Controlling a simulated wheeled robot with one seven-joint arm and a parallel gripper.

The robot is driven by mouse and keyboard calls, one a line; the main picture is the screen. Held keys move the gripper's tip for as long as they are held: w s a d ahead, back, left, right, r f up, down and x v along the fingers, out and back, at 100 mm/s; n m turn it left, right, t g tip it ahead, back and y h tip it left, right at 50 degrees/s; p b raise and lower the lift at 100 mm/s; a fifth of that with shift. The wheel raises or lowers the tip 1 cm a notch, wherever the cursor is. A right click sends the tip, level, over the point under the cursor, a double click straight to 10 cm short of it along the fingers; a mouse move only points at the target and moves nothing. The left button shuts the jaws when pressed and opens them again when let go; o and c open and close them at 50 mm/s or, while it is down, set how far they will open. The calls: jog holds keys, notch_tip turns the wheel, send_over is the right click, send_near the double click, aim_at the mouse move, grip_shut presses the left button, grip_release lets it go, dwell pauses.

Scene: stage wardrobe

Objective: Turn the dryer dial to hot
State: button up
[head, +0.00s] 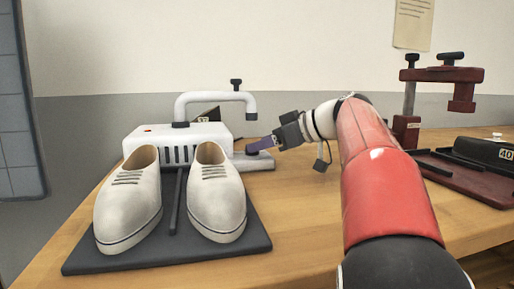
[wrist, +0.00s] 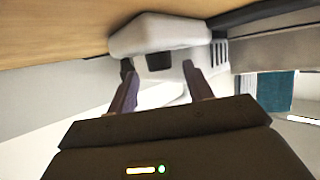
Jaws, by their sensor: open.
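The white dryer (head: 180,143) stands on the wooden table, with dark vent slots in front and a small red light on top. My gripper (head: 254,147) is at its right end, with purple fingers pointing left. In the wrist view my gripper (wrist: 160,84) is open, its two fingers apart in front of a white body (wrist: 158,34). A dark square part (wrist: 159,61) on that body shows between the fingertips, and nothing is held. I cannot tell for sure whether this part is the dial, and no dial setting is readable.
White shoes (head: 216,197) stand on a dark plate (head: 205,254) before the dryer. A dark red press (head: 440,76) and a black piece marked 40 (head: 485,152) are at right.

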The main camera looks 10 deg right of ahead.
jog(key=shift+x, duration=1.2)
jog(key=c, duration=1)
jog(key=shift+o, duration=0.2)
